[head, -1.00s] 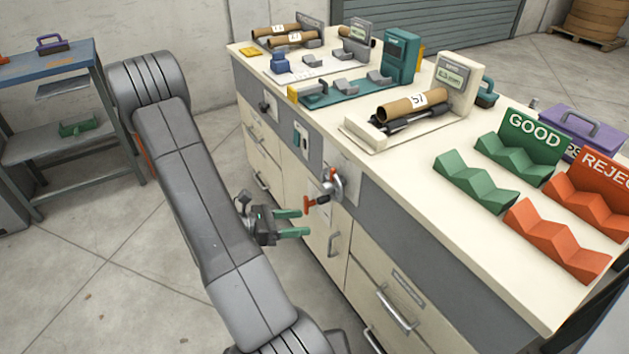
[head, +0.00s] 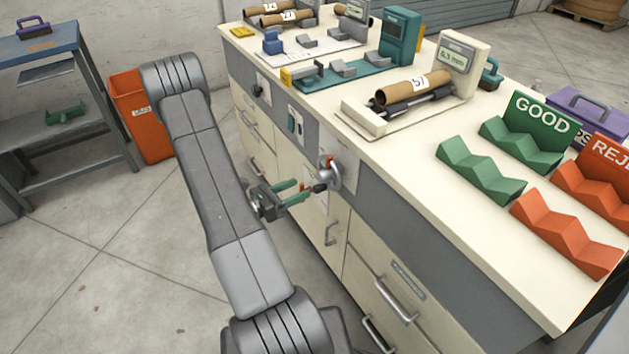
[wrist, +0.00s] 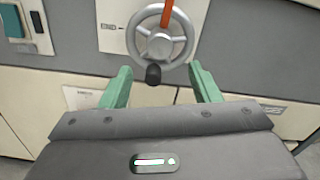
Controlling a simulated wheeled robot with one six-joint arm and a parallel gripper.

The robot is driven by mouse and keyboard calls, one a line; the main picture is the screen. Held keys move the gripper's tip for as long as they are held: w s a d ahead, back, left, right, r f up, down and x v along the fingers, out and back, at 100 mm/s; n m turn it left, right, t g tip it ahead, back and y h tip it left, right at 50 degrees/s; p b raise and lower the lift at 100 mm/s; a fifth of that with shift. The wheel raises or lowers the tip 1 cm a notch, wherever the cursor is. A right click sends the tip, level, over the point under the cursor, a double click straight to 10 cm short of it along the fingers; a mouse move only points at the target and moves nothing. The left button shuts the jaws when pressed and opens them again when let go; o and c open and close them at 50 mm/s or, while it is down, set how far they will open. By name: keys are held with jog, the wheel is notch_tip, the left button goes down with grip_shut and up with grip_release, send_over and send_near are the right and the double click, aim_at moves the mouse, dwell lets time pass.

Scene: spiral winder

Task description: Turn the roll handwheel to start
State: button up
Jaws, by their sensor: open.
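The roll handwheel (head: 335,174) is a grey spoked wheel on the front of the cream cabinet. My gripper (head: 302,190) is open and empty, with green fingers pointing at the wheel. In the wrist view my gripper (wrist: 160,70) has one fingertip on each side of the knob, apart from it. In the head view the knob (head: 319,188) lies just beyond the fingertips.
A panel with a green switch (head: 292,124) sits left of the wheel. Drawer handles (head: 398,302) stick out below. The benchtop holds a cardboard tube (head: 413,87) on a gauge and green and orange racks. An orange bin (head: 140,115) stands behind my arm. Floor at left is clear.

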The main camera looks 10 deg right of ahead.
aim_at(319, 179)
jog(key=shift+x, duration=3.4)
jog(key=c, duration=1)
